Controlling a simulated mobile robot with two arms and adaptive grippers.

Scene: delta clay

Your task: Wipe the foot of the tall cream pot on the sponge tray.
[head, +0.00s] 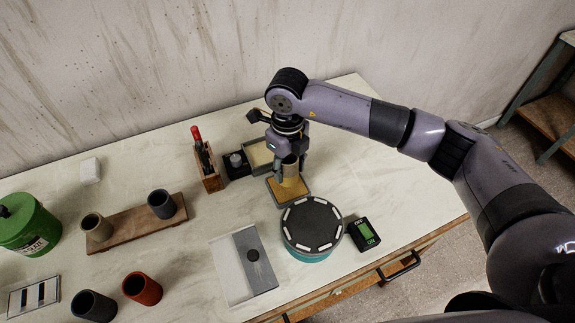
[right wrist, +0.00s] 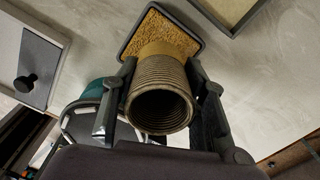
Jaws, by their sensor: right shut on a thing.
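The tall cream pot (right wrist: 158,97) is ribbed and tan-cream, with its open mouth toward the right wrist camera. It also shows in the head view (head: 291,171), partly hidden by my gripper. My right gripper (head: 290,166) is shut around it, one finger on each side. The sponge tray (head: 303,193) is a dark-rimmed tray with a yellow-tan sponge, directly under the pot. In the right wrist view the sponge (right wrist: 160,36) shows behind the pot's foot. The foot is at or just over the sponge; I cannot tell whether it touches. My left gripper is not in view.
A round dark-topped wheel (head: 312,226) stands just in front of the tray, with a switch box (head: 363,234) to its right. A tool block (head: 207,170) and another tray (head: 259,156) are close by. Pots on a wooden board (head: 133,224) stand left.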

